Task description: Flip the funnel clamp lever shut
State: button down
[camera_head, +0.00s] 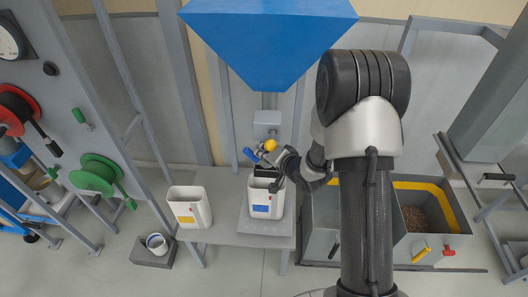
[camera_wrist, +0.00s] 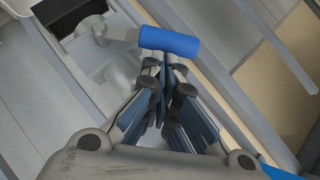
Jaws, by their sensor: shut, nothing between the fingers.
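The clamp lever has a blue cylindrical grip (camera_wrist: 169,41) on a grey arm that runs left to a grey bracket in the wrist view. In the head view the blue grip (camera_head: 250,155) is below the blue funnel hopper (camera_head: 268,40), beside a yellow knob (camera_head: 270,145). My gripper (camera_wrist: 164,62) is shut and empty, its fingertips just below the blue grip in the picture. I cannot tell whether they touch it. In the head view my gripper (camera_head: 265,156) is small and partly mixed with the clamp parts.
A white container with a blue label (camera_head: 267,204) stands on the grey bench under the spout, below my gripper. Another with a yellow label (camera_head: 187,214) stands to its left. A grey post (camera_head: 184,90) rises behind. Bins with grain (camera_head: 415,217) are at the right.

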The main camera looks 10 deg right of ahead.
aim_at(248, 155)
jog(key=shift+w+a+n+h, duration=0.15)
jog(key=shift+a+n+h, duration=0.15)
jog(key=shift+a+h, duration=0.35)
jog(key=shift+a+f, duration=0.1)
jog(key=shift+f, duration=0.05)
jog(key=shift+w+a+f+b, duration=0.25)
jog(key=shift+a+b, duration=0.15)
jog(key=shift+a, duration=0.1)
jog(key=shift+w+a+f+b, duration=0.1)
jog(key=shift+a+f+b, duration=0.2)
jog(key=shift+a, duration=0.25)
jog(key=shift+w+a+f+b, duration=0.2)
jog(key=shift+a+b, duration=0.25)
jog(key=shift+a, duration=0.05)
jog(key=shift+w+a+f+n+g, duration=0.1)
jog(key=shift+w+a+n+g, duration=0.05)
jog(key=shift+a+n+g, duration=0.2)
jog(key=shift+a+f+h+b, duration=0.1)
jog(key=shift+f+h+b, duration=0.2)
jog(key=shift+h+b, duration=0.2)
jog(key=shift+w+a+f+b, duration=0.2)
jog(key=shift+a+f+b, duration=0.45)
jog(key=shift+b, duration=0.25)
jog(key=shift+f, duration=0.1)
